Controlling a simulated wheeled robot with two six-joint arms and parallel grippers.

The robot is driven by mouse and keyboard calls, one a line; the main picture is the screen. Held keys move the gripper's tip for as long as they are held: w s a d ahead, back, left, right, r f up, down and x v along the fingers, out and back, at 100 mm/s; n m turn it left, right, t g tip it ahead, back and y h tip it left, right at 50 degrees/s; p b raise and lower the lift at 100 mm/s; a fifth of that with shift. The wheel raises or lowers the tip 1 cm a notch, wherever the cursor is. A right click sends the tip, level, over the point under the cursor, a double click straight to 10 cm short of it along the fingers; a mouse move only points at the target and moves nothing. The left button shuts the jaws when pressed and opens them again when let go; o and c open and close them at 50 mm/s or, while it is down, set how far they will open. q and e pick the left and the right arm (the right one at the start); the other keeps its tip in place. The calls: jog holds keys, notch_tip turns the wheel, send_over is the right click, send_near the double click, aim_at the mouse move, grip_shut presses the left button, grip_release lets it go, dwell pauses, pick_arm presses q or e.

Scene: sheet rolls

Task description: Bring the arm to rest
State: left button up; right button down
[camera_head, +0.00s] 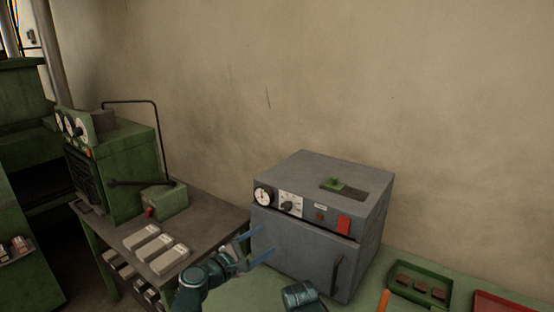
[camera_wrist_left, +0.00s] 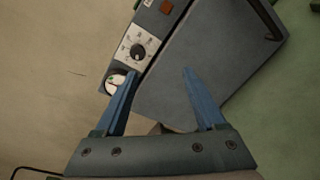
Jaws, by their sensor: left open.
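My left gripper (camera_head: 258,246) is in front of the left side of a grey oven-like box in the head view. Its two blue fingers are apart, with nothing between them. In the left wrist view the open gripper (camera_wrist_left: 155,85) points at the front of the grey box (camera_wrist_left: 215,75), near its gauge and dial. I cannot tell if a finger touches the box.
The grey box (camera_head: 318,250) stands on a green table (camera_head: 235,292). A green tray (camera_head: 420,287) with brown pieces and a red tray (camera_head: 500,303) lie at right. At left, a side table (camera_head: 205,215) holds pale blocks (camera_head: 155,247) and a green machine (camera_head: 125,165).

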pick_arm(q)
jog(key=s+f+m+g+y, duration=0.2)
jog(key=s+f+m+g, duration=0.2)
jog(key=f+m, duration=0.25)
jog(key=s+f+m+g+y, duration=0.2)
jog(key=s+f+m+g, duration=0.15)
jog(key=f+m, duration=0.35)
jog(key=s+a+f+m+g+y, duration=0.5)
jog(key=s+a+f+y, duration=0.15)
jog(key=a, duration=0.45)
jog(key=s+d+m+g+y, duration=0.1)
jog(key=s+d+m, duration=0.2)
jog(key=s+d, duration=0.3)
jog(key=d, duration=0.5)
jog(key=shift+r, duration=0.15)
jog(key=shift+s+m, duration=0.1)
jog(key=shift+m, duration=0.15)
jog(key=shift+c, duration=0.4)
